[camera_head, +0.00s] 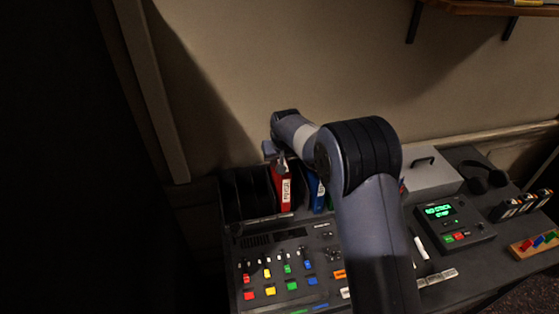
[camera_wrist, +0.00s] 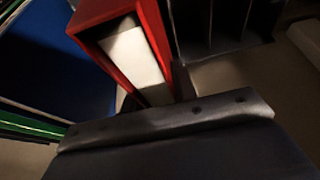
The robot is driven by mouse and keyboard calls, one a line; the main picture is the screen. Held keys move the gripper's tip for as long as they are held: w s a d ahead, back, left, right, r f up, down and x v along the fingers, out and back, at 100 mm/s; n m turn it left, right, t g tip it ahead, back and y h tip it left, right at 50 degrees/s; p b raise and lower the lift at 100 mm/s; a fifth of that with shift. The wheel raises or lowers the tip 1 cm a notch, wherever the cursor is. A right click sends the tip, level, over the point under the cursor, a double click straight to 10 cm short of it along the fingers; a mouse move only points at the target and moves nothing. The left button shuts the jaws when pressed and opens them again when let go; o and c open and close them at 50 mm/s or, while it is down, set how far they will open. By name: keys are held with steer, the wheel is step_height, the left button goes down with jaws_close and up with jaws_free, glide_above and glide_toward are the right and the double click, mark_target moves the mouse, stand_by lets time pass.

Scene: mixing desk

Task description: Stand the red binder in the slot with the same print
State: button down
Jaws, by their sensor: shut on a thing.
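The red binder (camera_head: 279,190) stands upright at the back of the desk, with a white printed label on its spine; the print is too small to read. My gripper (camera_head: 274,154) is shut on its top. In the wrist view the red binder (camera_wrist: 98,37) shows its white inside. The dark slotted rack (camera_head: 238,205) is just left of the binder, with empty slots; it also shows in the wrist view (camera_wrist: 212,50). I cannot read any print on the slots. Whether the binder's bottom rests on anything is unclear.
A blue binder (camera_head: 315,189) and a green one, partly behind my arm, stand right of the red binder. The mixing desk (camera_head: 268,268) with coloured buttons lies in front. A grey box (camera_head: 432,177), headphones (camera_head: 485,178) and a lit device (camera_head: 452,222) are at right.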

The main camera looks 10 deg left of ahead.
steer(key=shift+f, duration=0.25)
stand_by(0.5)
steer(key=c, duration=1)
jaws_free()
steer(key=shift+c, duration=0.2)
steer(key=b+v, duration=0.2)
steer(key=v, duration=0.8)
steer(key=shift+s+r, duration=0.2)
steer(key=shift+r, duration=0.2)
steer(key=p+x, duration=0.2)
steer(key=x, duration=0.8)
steer(key=shift+w+f, duration=0.25)
steer(key=shift+s, duration=0.1)
